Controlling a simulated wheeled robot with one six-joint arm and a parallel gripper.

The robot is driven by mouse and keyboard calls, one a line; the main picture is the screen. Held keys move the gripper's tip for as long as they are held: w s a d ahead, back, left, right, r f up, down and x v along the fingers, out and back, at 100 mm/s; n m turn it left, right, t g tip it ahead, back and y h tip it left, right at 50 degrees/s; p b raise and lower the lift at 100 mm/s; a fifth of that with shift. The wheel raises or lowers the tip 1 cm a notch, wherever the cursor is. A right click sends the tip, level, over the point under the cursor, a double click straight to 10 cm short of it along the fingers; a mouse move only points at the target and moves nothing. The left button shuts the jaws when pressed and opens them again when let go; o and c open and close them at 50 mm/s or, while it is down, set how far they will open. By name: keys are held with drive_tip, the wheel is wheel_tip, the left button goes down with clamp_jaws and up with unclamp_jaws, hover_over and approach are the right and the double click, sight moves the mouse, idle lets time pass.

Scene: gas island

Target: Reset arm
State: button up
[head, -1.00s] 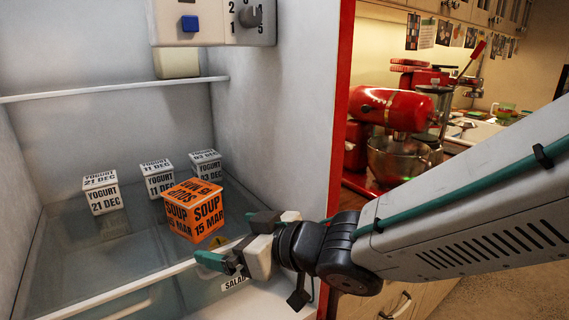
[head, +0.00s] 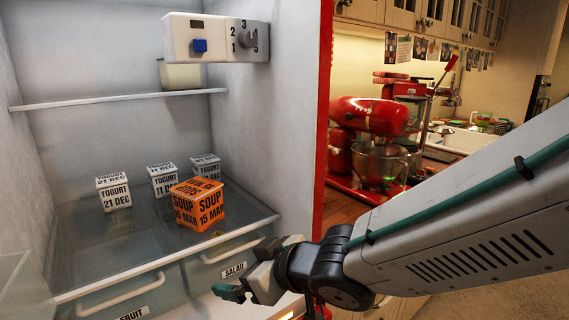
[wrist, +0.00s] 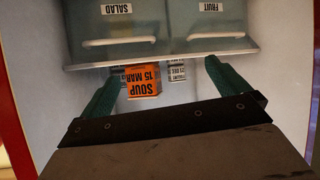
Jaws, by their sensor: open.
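My gripper (head: 249,284) is open and empty, in front of the open fridge at the lower middle of the head view. In the wrist view its two green fingers (wrist: 161,88) stand wide apart, with nothing between them touching. An orange soup box (head: 197,204) marked 15 MAR sits on the glass fridge shelf (head: 100,255), apart from my gripper. It also shows upside down in the wrist view (wrist: 142,79). My arm reaches in from the right.
Several white yogurt boxes stand behind the soup, one (head: 114,191) at the left. Salad (head: 232,260) and fruit (head: 130,298) drawers lie below the shelf. A control box (head: 215,37) hangs above. The red fridge side (head: 323,110) and a red mixer (head: 370,120) are right.

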drive_tip(key=s+d+f+m+g+h, duration=0.15)
drive_tip(key=d+h, duration=0.25)
drive_tip(key=d, duration=0.6)
drive_tip(key=s+d+f+m+g+h, duration=0.1)
drive_tip(key=d+m+h, duration=0.3)
drive_tip(key=d, duration=0.5)
drive_tip(key=s+d+r+m+g+h, duration=0.1)
drive_tip(key=s+d+r+m+g, duration=0.2)
drive_tip(key=s+d, duration=1)
wheel_tip(320, 180, up, 3)
drive_tip(key=m, duration=0.2)
drive_tip(key=shift+s+d+m+g, duration=0.2)
drive_tip(key=shift+d+m+g, duration=0.15)
drive_tip(key=shift+d, duration=0.05)
